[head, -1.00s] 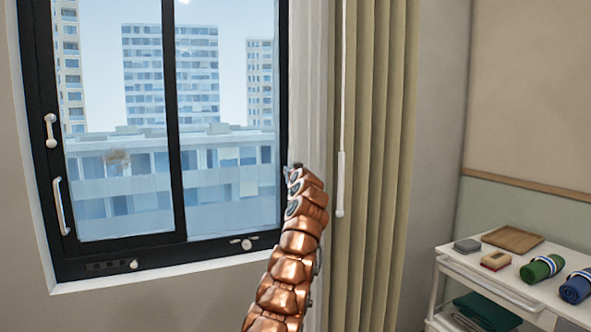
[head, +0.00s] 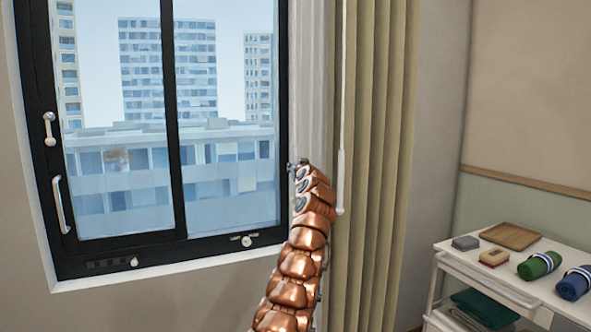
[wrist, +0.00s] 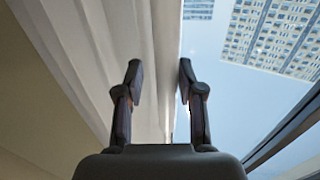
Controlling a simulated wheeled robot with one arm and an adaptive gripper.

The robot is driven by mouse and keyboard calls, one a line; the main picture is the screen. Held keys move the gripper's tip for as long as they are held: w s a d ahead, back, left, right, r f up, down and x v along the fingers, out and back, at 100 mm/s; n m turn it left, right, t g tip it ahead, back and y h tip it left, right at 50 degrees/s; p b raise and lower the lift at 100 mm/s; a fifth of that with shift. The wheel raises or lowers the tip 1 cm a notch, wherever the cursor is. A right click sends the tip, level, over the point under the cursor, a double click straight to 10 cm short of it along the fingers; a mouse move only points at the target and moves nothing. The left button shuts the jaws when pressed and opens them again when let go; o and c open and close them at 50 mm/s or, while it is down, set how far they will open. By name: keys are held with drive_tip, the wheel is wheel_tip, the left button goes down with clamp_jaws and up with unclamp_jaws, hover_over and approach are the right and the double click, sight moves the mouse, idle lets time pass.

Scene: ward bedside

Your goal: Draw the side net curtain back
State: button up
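The white net curtain (head: 310,85) hangs gathered in a narrow strip at the right edge of the window, between the window frame and a heavier olive curtain. In the wrist view the net curtain (wrist: 110,45) fills the left and middle, with its edge against the glass. My gripper (wrist: 158,72) has its two fingers apart, with the curtain's edge showing between and beyond them. I cannot tell whether any cloth lies between the fingertips. In the head view my arm largely hides the gripper (head: 298,166), which is at the net curtain's window side.
The olive curtain (head: 375,150) hangs just right of the net, with a white wand (head: 341,180) in front of it. The black-framed window (head: 172,120) has handles at its left. A white trolley (head: 470,268) with towels and small items stands at lower right.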

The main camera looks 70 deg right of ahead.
drive_tip(key=shift+o, duration=0.3)
drive_tip(key=shift+w+a+f, duration=0.1)
drive_tip(key=shift+a+f, duration=0.05)
drive_tip(key=shift+f, duration=0.05)
drive_tip(key=v, duration=1.2)
idle(0.6)
idle(0.5)
